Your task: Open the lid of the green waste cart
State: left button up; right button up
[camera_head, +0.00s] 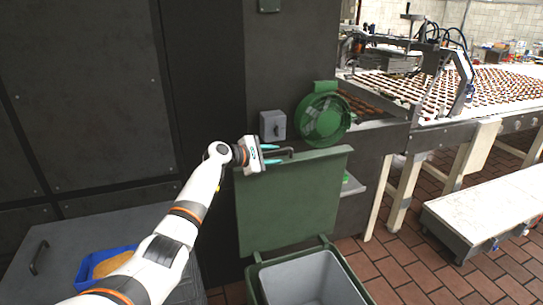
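The green waste cart (256,272) stands at the bottom middle, with a grey inner bin (300,280) showing at its mouth. Its green lid (290,205) is raised and stands nearly upright behind the mouth. A dark bar handle (289,150) sits at the lid's top edge. My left gripper (271,154) is at this handle; its two cyan fingertips are apart, one above and one below the bar. Whether they touch the bar is too small to tell. My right gripper is out of view.
A dark cabinet wall stands behind the cart, with a grey box (272,125) and a green round housing (323,120) near the lid. A grey cabinet with a blue tray (88,270) is at lower left. A conveyor (430,130) is at right. Brick floor (400,270) is clear beside the cart.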

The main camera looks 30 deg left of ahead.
pick_arm(q)
jog(key=shift+s, duration=0.1)
jog(key=shift+s+a, duration=0.15)
jog(key=shift+s, duration=0.05)
jog(key=b+v, duration=0.2)
jog(key=v, duration=0.9)
jog(key=shift+s, duration=0.15)
jog(key=shift+r, duration=0.1)
